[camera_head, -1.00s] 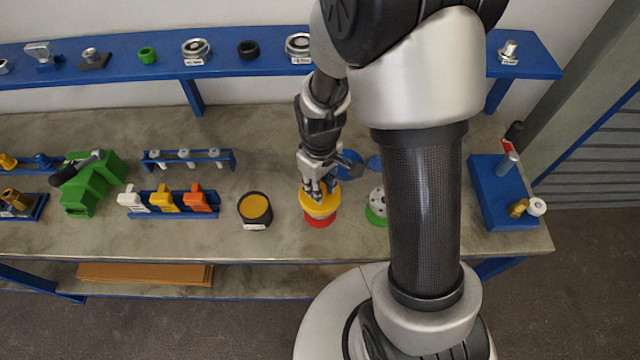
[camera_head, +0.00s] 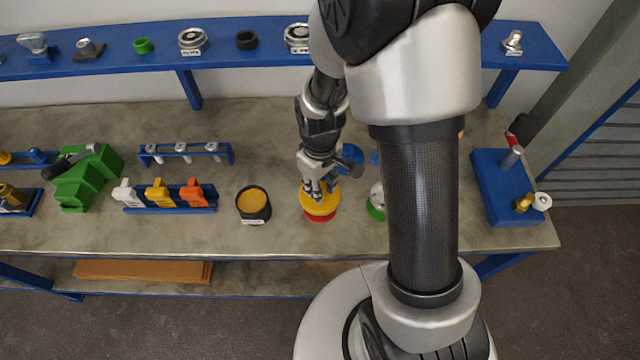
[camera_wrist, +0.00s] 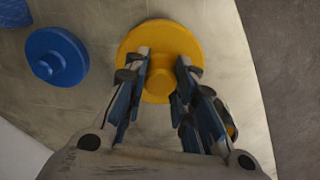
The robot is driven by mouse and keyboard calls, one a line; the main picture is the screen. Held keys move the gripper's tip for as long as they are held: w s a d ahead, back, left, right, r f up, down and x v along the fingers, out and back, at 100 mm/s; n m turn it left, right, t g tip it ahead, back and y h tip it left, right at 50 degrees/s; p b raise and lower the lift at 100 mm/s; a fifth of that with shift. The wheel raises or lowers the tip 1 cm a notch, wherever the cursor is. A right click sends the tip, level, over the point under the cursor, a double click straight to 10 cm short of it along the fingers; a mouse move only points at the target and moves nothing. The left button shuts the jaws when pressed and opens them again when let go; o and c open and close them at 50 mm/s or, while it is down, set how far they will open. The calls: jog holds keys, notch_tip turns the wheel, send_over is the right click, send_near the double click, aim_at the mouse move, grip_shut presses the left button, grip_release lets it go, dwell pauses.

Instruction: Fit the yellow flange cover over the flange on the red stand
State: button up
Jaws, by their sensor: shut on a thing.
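The yellow flange cover (camera_head: 320,207) is a round disc with a raised knob at its centre. In the wrist view the cover (camera_wrist: 182,38) shows from above, with my gripper (camera_wrist: 161,80) shut on its knob. In the head view my gripper (camera_head: 318,192) points down onto the cover. The red stand (camera_head: 319,218) shows as a red rim directly beneath the cover. The flange is hidden under the cover, and I cannot tell whether the cover touches it or is fully seated.
A blue cover (camera_wrist: 56,57) lies beside the yellow one. A green stand (camera_head: 376,212) with a pale flange is at the right, partly behind my arm. A dark cup with yellow contents (camera_head: 253,205) stands at the left. Bare bench lies between cup and red stand.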

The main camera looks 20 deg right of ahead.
jog(key=shift+f, duration=0.35)
jog(key=o, duration=1.1)
jog(key=shift+r, duration=0.1)
jog(key=shift+o, duration=0.2)
notch_tip(320, 180, up, 12)
jog(key=shift+r, duration=0.1)
jog(key=s+r+m+t, duration=0.4)
jog(key=s+r+m, duration=0.1)
jog(key=s+r, duration=0.8)
jog(key=shift+s+t+b, duration=0.3)
jog(key=shift+s, duration=0.75)
